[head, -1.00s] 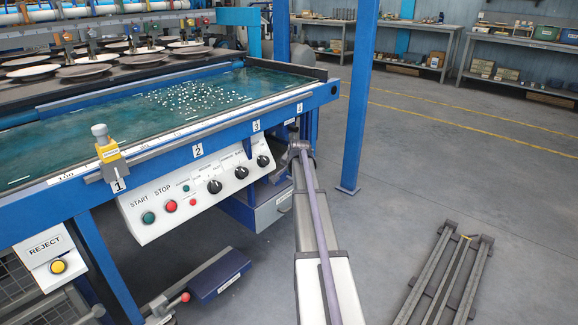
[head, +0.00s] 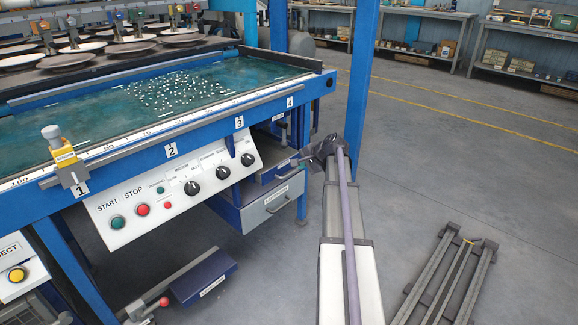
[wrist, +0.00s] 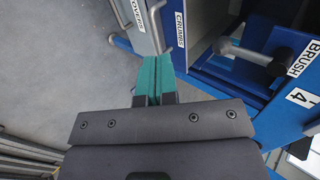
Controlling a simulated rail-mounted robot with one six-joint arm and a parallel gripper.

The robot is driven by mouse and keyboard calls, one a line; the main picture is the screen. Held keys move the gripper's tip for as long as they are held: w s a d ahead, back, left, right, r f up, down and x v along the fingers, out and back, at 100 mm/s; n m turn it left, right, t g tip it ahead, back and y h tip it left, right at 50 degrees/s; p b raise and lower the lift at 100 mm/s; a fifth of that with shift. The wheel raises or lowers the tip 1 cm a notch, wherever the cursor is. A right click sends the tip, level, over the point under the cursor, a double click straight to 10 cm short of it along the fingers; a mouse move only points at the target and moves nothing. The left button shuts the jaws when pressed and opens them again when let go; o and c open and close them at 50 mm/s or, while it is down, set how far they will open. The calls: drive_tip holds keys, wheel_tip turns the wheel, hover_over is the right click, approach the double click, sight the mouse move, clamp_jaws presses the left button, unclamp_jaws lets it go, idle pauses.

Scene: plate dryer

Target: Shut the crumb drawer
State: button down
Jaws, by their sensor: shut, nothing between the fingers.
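The crumb drawer (wrist: 191,13) has a blue front with a CRUMBS label in the wrist view. In the head view the blue drawer (head: 272,182) sits under the table's right end, above a grey drawer, and seems to stand out somewhat; how far I cannot tell. Its grey handle (wrist: 156,30) is beside the label. My gripper (wrist: 153,58) is shut and empty, its teal fingertips close to the handle and label; contact I cannot make out.
The grey drawer (head: 270,207) is just below. A lever with a round knob (wrist: 222,46) and the blue frame with the BRUSH label (wrist: 302,62) lie right of my fingers in the wrist view. A blue post (head: 357,110) stands behind. Floor to the right is clear up to a metal rack (head: 440,275).

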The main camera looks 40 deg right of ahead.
drive_tip(key=b, duration=0.7)
approach(275, 170)
drive_tip(key=x, duration=0.6)
drive_tip(key=shift+s+f, duration=0.25)
drive_tip(key=shift+w, duration=0.5)
drive_tip(key=shift+a, duration=0.1)
drive_tip(key=w, duration=0.3)
drive_tip(key=shift+w+a, duration=0.3)
drive_tip(key=shift+w, duration=0.1)
drive_tip(key=shift+w+r, duration=0.1)
drive_tip(key=shift+w, duration=0.25)
